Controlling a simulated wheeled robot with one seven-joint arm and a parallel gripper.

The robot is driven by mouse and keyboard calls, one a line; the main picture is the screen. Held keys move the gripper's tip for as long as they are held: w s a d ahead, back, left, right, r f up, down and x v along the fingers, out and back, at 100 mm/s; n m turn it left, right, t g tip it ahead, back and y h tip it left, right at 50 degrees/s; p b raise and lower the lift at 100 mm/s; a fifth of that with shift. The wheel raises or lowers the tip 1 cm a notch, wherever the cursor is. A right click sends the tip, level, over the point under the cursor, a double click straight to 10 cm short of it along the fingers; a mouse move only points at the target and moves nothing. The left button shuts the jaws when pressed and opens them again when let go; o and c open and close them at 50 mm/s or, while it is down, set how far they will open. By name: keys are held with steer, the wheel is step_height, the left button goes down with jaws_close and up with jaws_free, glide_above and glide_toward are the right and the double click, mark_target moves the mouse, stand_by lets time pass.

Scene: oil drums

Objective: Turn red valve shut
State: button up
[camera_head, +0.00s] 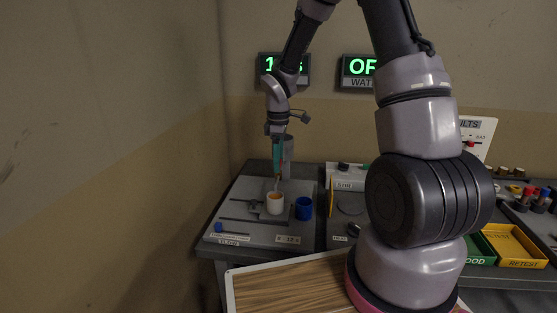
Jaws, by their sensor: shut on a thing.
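My gripper (279,171) has teal fingers and points down at the left of the bench, above a white cup (275,206) with orange contents. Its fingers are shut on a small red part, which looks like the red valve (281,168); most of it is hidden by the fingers. A grey cylinder (288,152) stands just behind the fingers. A thin light stream or spout shows between the red part and the cup. The valve's exact angle is too small to tell.
A blue cup (303,208) stands right of the white cup on a grey plate (250,190). Green and yellow bins (515,246) and small coloured parts lie at the right. Lit displays (284,68) hang on the wall. My arm hides the bench's middle.

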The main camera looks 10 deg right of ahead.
steer(key=m, duration=0.4)
steer(key=shift+m, duration=0.4)
steer(key=m, duration=0.4)
steer(key=shift+m, duration=0.3)
steer(key=m, duration=0.4)
steer(key=shift+m, duration=2.2)
steer(key=o, duration=1.1)
